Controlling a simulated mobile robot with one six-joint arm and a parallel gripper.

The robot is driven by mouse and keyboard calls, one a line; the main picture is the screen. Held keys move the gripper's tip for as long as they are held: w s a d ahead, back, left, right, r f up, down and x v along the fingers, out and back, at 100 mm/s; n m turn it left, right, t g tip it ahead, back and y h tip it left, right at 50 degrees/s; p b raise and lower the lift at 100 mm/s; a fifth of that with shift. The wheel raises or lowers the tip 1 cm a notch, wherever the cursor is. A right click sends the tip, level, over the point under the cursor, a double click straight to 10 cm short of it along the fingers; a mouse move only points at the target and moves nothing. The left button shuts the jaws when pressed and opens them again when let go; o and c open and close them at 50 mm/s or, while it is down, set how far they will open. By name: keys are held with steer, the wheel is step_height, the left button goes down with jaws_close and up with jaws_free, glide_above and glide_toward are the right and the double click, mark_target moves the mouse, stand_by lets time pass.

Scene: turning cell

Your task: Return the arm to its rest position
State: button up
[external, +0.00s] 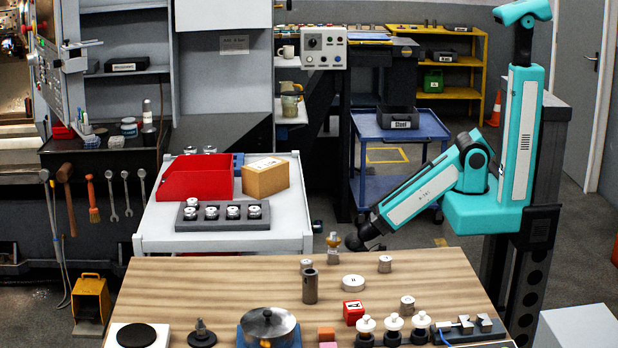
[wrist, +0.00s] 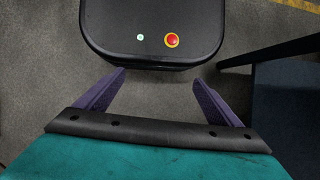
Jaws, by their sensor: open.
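My gripper (wrist: 158,80) shows in the wrist view with its two purple fingers spread apart and nothing between them. It hangs over grey floor and my own dark base. In the external view my teal arm stands at the right. One link slopes down and left to a dark end at the far edge of the wooden table (external: 230,285). The fingers cannot be made out there. No object is seen held.
The table bears metal cylinders, a red block (external: 353,312), a lidded pot (external: 267,326) and several white-topped pieces. Behind it stand a white cart (external: 225,243) with a red bin (external: 195,177) and a blue trolley (external: 405,128). The table's far right corner is clear.

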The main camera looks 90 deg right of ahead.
steer(key=shift+n+g+h, duration=0.3)
steer(key=shift+n+h, duration=0.1)
steer(key=shift+h, duration=0.2)
steer(key=s, duration=0.1)
steer(key=s+f, duration=0.1)
steer(key=s, duration=0.1)
steer(key=s+a+f, duration=0.1)
steer(key=s, duration=0.1)
steer(key=shift+s+f, duration=0.1)
steer(key=shift+f, duration=0.05)
